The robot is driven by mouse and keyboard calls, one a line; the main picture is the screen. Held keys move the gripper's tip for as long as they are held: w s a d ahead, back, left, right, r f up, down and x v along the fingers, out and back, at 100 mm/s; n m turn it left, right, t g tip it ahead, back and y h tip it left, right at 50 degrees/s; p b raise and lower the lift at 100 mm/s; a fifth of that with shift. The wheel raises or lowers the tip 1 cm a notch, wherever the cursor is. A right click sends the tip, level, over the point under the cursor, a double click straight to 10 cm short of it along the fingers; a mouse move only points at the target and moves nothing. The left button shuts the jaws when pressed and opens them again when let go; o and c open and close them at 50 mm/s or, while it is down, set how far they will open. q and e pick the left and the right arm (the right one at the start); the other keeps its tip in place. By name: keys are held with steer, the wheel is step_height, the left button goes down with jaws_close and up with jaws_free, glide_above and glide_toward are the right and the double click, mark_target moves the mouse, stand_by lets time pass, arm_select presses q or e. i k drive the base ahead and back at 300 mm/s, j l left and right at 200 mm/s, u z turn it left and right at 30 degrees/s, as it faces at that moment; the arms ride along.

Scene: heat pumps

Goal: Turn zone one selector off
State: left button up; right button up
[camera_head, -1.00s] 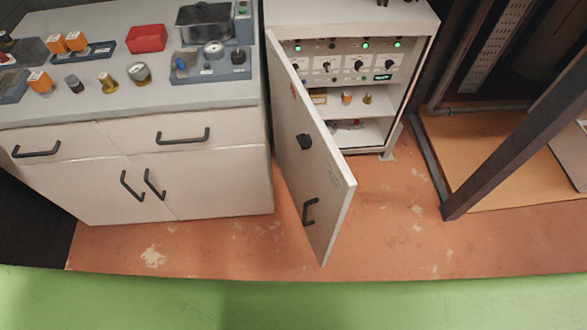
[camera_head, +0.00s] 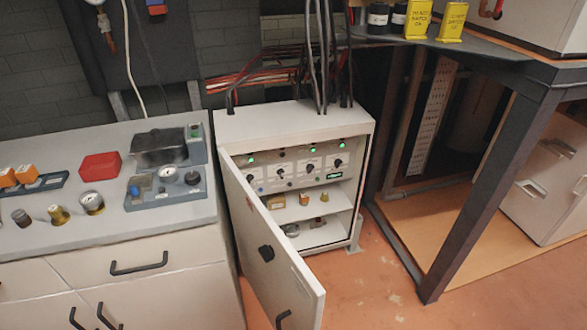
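A light grey control cabinet (camera_head: 300,122) stands in the middle of the head view, its door (camera_head: 268,255) swung open toward me on the left. Inside, near the top, is a control panel (camera_head: 294,172) with several black rotary knobs, green lit lamps and a small green display (camera_head: 334,175). One knob (camera_head: 281,174) sits left of centre and another (camera_head: 338,163) at the right. The labels are too small to read, so I cannot tell which knob is the zone one selector. Neither of my grippers is in view.
A dark metal frame (camera_head: 490,185) stands at the right. Cables (camera_head: 322,55) run into the cabinet top. Open floor (camera_head: 372,290) lies right of the door.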

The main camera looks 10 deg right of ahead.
mark_target(309, 168)
steer(key=l, duration=0.25)
steer(key=k+l, duration=0.15)
steer(key=l, duration=0.15)
steer(key=i+l+u, duration=0.15)
steer(key=l, duration=0.4)
steer(key=i+l+u, duration=0.2)
steer(key=l, duration=0.35)
steer(key=l+u, duration=0.15)
steer(key=l, duration=0.4)
